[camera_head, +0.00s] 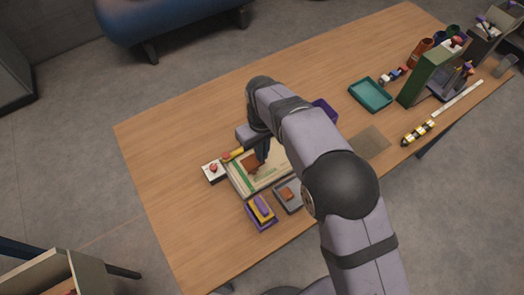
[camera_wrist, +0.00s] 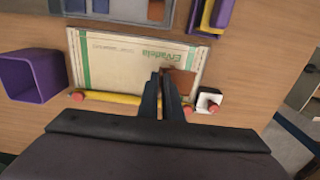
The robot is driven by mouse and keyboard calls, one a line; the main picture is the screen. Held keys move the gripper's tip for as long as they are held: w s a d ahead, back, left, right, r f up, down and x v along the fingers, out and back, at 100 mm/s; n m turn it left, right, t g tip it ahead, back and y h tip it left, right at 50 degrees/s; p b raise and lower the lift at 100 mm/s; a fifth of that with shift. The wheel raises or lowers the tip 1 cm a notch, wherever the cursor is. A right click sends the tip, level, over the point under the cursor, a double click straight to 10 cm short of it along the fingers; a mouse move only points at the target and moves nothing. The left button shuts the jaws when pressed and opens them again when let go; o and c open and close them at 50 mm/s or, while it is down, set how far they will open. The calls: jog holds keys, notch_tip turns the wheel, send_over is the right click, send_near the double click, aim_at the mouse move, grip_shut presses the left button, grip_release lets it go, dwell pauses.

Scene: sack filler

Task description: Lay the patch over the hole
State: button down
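A cream paper sack (camera_head: 278,174) with green print lies flat on a tray on the table; it also shows in the wrist view (camera_wrist: 120,62). My gripper (camera_head: 262,158) is over the sack, its fingers close together at the tips in the wrist view (camera_wrist: 162,72). A brown patch (camera_wrist: 182,82) is at the fingertips and extends to their right, over the sack's printed end; it also shows in the head view (camera_head: 250,165). The fingers look shut on its edge. I cannot make out the hole; the patch and fingers cover that area.
A small grey tray (camera_head: 281,203) with another brown piece (camera_head: 287,194) and a purple holder (camera_head: 263,221) are beside the sack. A yellow bar (camera_wrist: 120,97) and a white block with a red button (camera_wrist: 208,100) line the opposite edge. A purple bin (camera_wrist: 35,78) stands nearby.

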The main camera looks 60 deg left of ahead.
jog(key=shift+f, duration=0.1)
jog(key=shift+f+b, duration=2)
jog(key=shift+f, duration=0.8)
jog(key=shift+f, duration=0.2)
jog(key=shift+f, duration=0.3)
jog(key=c, duration=1.9)
grip_release()
jog(key=shift+o, duration=0.2)
jog(key=shift+r+b, duration=0.15)
jog(key=shift+b, duration=0.2)
